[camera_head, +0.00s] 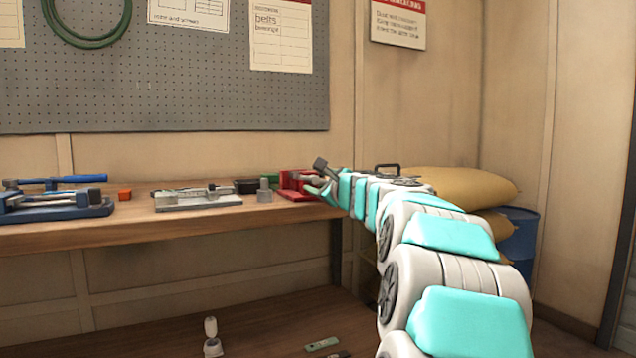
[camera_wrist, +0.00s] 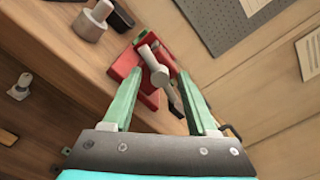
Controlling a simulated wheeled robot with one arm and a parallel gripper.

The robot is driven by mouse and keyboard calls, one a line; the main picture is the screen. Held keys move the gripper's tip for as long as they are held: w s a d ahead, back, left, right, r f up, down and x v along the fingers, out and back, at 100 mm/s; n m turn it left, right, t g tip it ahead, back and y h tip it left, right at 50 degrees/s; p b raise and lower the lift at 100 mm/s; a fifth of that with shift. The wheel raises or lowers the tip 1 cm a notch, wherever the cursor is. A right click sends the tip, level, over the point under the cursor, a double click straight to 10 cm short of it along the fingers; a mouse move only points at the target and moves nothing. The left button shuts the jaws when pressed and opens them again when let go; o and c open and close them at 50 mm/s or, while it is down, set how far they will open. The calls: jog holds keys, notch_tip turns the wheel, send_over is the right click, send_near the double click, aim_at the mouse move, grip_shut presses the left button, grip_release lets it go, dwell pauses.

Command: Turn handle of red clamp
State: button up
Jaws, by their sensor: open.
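The red clamp (camera_head: 289,184) stands near the right end of the wooden bench in the head view. In the wrist view the clamp's red body (camera_wrist: 127,62) shows between and beyond my fingers. Its light grey handle (camera_wrist: 157,70), with a rounded end, lies between the fingertips, with space on both sides. My gripper (camera_wrist: 158,82) is open and empty, one green finger on each side of the handle. In the head view my gripper (camera_head: 322,183) is just right of the clamp and partly covers it. Whether a finger touches the clamp is hard to tell.
A grey cylindrical part (camera_head: 264,191), a grey vise-like fixture (camera_head: 198,198) and a blue tool (camera_head: 55,203) sit further left on the bench (camera_head: 130,230). The pegboard wall (camera_head: 170,80) is behind. Yellow sacks (camera_head: 460,184) lie to the right.

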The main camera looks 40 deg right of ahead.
grip_shut()
dwell(0.5)
